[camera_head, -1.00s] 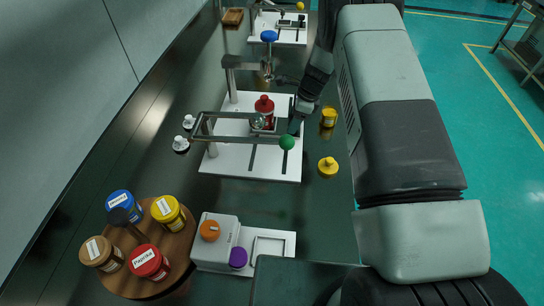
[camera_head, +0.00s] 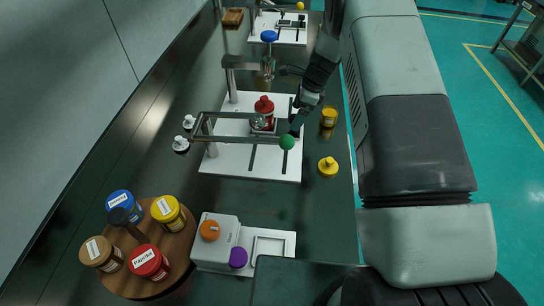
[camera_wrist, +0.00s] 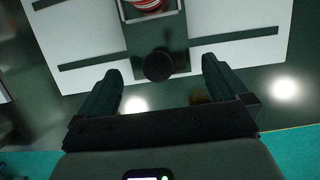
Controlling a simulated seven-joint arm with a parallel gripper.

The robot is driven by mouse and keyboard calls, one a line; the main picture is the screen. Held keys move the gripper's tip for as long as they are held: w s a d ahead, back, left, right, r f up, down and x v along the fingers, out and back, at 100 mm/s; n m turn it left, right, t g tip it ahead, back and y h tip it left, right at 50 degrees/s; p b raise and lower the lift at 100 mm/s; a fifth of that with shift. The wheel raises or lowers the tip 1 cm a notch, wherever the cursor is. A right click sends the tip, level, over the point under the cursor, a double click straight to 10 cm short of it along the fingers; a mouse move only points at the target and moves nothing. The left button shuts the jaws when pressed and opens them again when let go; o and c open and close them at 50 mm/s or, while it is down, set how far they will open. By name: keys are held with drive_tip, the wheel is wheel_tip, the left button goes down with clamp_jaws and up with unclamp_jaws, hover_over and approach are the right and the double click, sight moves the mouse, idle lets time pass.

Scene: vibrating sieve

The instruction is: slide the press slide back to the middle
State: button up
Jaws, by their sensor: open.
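The press station has a white base plate (camera_head: 225,160) with dark slots and an upright post (camera_head: 232,85). A red-capped jar (camera_head: 265,105) stands on it; part of the red jar also shows at the top of the wrist view (camera_wrist: 147,4), inside a pale square frame. A dark strip (camera_wrist: 148,35) runs from that frame to a round black knob (camera_wrist: 158,66) at the plate's edge, apparently the press slide's handle. My gripper (camera_head: 297,128) is at the plate's right edge. In the wrist view my gripper (camera_wrist: 161,72) is open, one finger on each side of the knob, with visible gaps.
A bar frame with a green ball (camera_head: 287,142) crosses the plate close to my gripper. Yellow jars (camera_head: 328,117) and (camera_head: 328,167) stand to the right. A round wooden tray (camera_head: 178,255) of spice jars and a white device (camera_head: 215,245) are nearer. Bench between is clear.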

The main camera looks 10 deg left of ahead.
drive_tip(key=v, duration=0.5)
drive_tip(key=shift+r, duration=0.2)
idle(0.4)
drive_tip(key=s+d+r+n+t, duration=0.1)
drive_tip(key=s+r+n, duration=0.25)
drive_tip(key=r, duration=0.55)
drive_tip(key=s+d+r+n+t+h, duration=0.1)
drive_tip(key=s+d+r+n, duration=0.1)
drive_tip(key=s+r, duration=0.45)
drive_tip(key=s+d+r+n, duration=0.1)
drive_tip(key=s+r+n, duration=0.2)
drive_tip(key=r, duration=0.7)
drive_tip(key=s+d+r+n+t, duration=0.1)
drive_tip(key=s+r+n, duration=0.1)
drive_tip(key=s, duration=0.6)
drive_tip(key=s+d+r+n+t+h, duration=0.1)
drive_tip(key=s+n, duration=0.3)
drive_tip(key=s, duration=0.4)
drive_tip(key=s+d+r+n+t+h, duration=0.1)
drive_tip(key=s+d+r+n, duration=0.2)
drive_tip(key=s, duration=0.6)
drive_tip(key=shift+r+n+t, duration=0.3)
drive_tip(key=shift+r+n, duration=0.15)
